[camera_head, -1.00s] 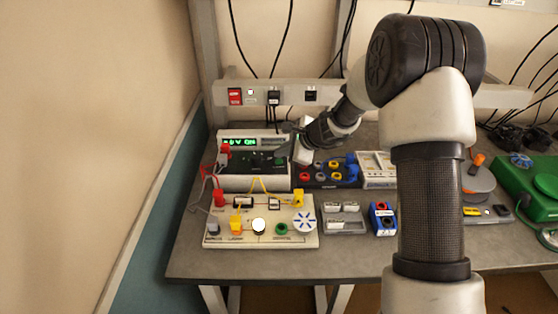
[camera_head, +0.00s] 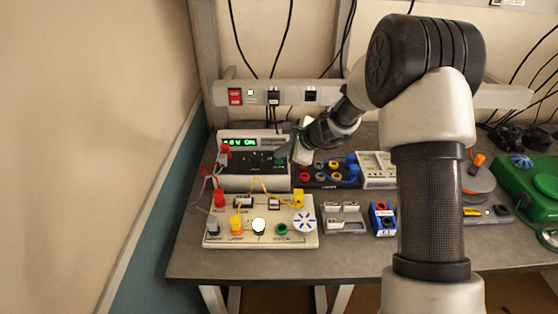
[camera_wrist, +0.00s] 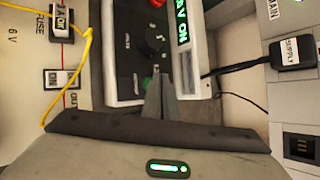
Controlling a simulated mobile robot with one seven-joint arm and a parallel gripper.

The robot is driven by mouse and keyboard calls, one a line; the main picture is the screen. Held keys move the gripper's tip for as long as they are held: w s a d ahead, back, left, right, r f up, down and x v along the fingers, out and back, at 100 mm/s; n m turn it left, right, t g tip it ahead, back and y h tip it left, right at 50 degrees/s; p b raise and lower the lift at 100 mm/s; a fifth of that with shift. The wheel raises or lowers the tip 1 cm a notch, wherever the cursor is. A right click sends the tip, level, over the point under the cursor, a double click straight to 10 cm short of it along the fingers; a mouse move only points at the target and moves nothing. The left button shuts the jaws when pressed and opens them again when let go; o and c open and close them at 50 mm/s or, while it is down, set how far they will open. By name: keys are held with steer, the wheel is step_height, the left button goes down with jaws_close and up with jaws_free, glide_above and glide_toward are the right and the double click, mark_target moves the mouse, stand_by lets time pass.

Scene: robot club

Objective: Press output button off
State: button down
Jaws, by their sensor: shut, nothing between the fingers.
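The power supply (camera_head: 253,178) is a white box with a black front panel at the back left of the bench. Its lit green display (camera_head: 240,142) includes the word ON, which also shows in the wrist view (camera_wrist: 183,28). A green button (camera_wrist: 147,83) sits on the black panel, below a dark round knob (camera_wrist: 154,39) in the wrist view. My gripper (camera_wrist: 158,80) is shut and empty, its fingertips close beside the green button and partly covering it. I cannot tell whether they touch. In the head view my gripper (camera_head: 282,155) is at the supply's right end.
A white circuit board (camera_head: 260,238) with yellow leads lies in front of the supply. A dark tray of coloured leads (camera_head: 328,172) stands to its right. A power rail (camera_head: 290,92) with a red switch (camera_head: 235,96) runs behind. A black SUPPLY plug (camera_wrist: 291,53) shows in the wrist view.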

mark_target(282, 165)
steer(key=shift+f, duration=0.1)
stand_by(0.3)
steer(key=shift+f+b, duration=0.4)
steer(key=shift+b, duration=0.2)
steer(key=shift+r, duration=0.45)
step_height(282, 165, up, 6)
steer(key=p, duration=0.5)
stand_by(1.7)
